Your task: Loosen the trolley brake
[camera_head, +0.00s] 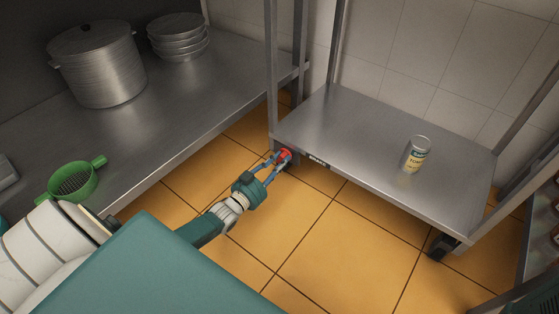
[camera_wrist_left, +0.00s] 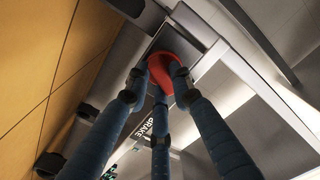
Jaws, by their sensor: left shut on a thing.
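The trolley (camera_head: 376,140) is a steel frame with a flat metal shelf, standing on the tiled floor. Its red brake knob (camera_head: 286,154) sits at the near left corner of the shelf edge, beside a dark label. In the left wrist view the red knob (camera_wrist_left: 168,66) shows ahead, with the word BRAKE on the label (camera_wrist_left: 156,126). My left gripper (camera_head: 281,160) is shut on the red knob, its blue fingers around it. The fingertips hide part of the knob, and I cannot tell how far it is turned. My right gripper is not in view.
A can (camera_head: 415,154) stands on the trolley shelf. A steel counter (camera_head: 150,120) at left holds a large pot (camera_head: 98,66), stacked bowls (camera_head: 178,38) and a green strainer (camera_head: 75,182). A trolley caster (camera_head: 441,246) shows at lower right. Orange floor in front of the trolley is clear.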

